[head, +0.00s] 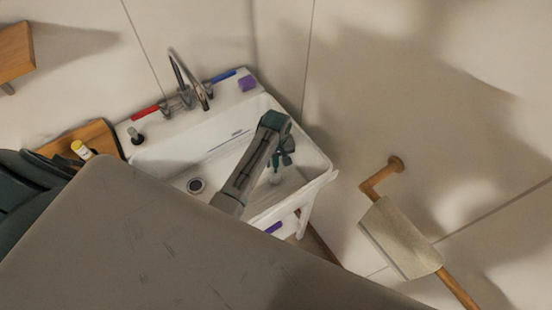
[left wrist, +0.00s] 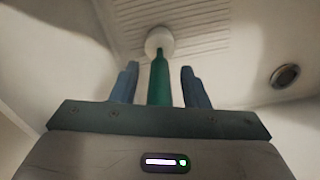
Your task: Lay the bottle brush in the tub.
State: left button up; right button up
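The tub is a white sink basin (head: 222,160) under a tap in the head view. My left arm reaches over it, and my left gripper (head: 284,158) points down inside its right part. In the left wrist view the bottle brush (left wrist: 160,80) has a green handle and a round white head against the ribbed tub floor. Its handle lies between the fingers of my left gripper (left wrist: 160,88), with a gap on each side, so the gripper is open. The white head shows below the fingers in the head view (head: 276,178). My right gripper is not in view.
A tap (head: 188,85) with red and blue handles stands at the tub's back edge, with a purple block (head: 247,83) nearby. The drain (head: 196,185) is clear. A wooden rail with a cloth (head: 402,238) is on the right wall.

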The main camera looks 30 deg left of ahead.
pick_arm(q)
jog(key=shift+r, duration=0.1)
jog(key=shift+w+r, duration=0.1)
jog(key=shift+r, duration=0.25)
notch_tip(320, 180, up, 8)
jog(key=b, duration=0.3)
jog(key=shift+r, duration=1)
jog(key=shift+r+p, duration=0.45)
jog(key=shift+r, duration=0.2)
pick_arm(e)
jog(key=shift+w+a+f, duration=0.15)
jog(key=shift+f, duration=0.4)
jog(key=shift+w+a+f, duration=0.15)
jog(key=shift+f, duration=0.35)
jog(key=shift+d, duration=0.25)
